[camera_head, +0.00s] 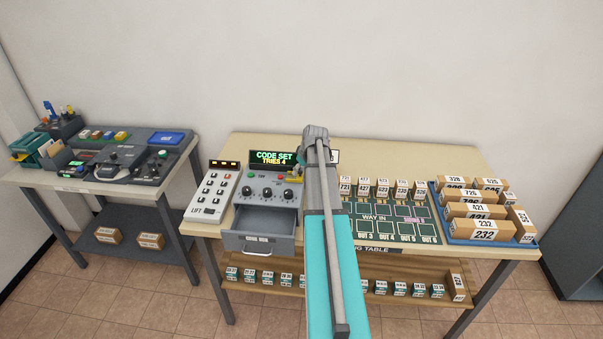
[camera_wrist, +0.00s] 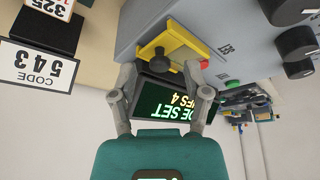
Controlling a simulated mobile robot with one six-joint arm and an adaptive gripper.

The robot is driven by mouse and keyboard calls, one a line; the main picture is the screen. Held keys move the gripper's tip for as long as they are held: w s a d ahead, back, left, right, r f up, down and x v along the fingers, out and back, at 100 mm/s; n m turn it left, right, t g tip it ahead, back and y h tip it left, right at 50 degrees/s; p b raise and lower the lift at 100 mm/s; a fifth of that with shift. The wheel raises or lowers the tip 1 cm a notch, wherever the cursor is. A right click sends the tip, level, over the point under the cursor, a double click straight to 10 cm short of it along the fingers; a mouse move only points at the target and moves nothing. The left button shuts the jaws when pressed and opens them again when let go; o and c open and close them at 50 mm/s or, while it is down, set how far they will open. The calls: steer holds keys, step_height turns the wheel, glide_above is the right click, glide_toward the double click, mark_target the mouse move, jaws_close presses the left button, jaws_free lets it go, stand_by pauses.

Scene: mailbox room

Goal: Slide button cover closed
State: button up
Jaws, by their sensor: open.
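The yellow button cover (camera_wrist: 174,42) with a black knob (camera_wrist: 191,68) sits on the grey code machine in the wrist view, which shows the scene upside down. A red button (camera_wrist: 204,64) shows beside the cover, at least partly uncovered. In the head view a bit of the yellow cover (camera_head: 293,178) shows at the machine's right edge, partly hidden by my arm. My gripper (camera_wrist: 163,72) is open, its two fingers spread on either side of the knob's area. I cannot tell whether a finger touches the knob. In the head view my arm hides the fingertips.
The machine's display (camera_head: 274,157) reads CODE SET, TRIES 4. Below are dials and an open drawer (camera_head: 262,222). A LIFT keypad (camera_head: 213,194) stands left. A CODE 543 card (camera_wrist: 40,64) and numbered boxes are close by. A blue tray (camera_head: 455,236) of parcels lies right.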

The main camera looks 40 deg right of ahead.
stand_by(0.3)
jaws_close()
stand_by(0.3)
steer(key=shift+w+a, duration=1.7)
steer(key=shift+w, duration=0.25)
jaws_free()
steer(key=shift+w+a+f, duration=0.1)
steer(key=shift+d, duration=0.2)
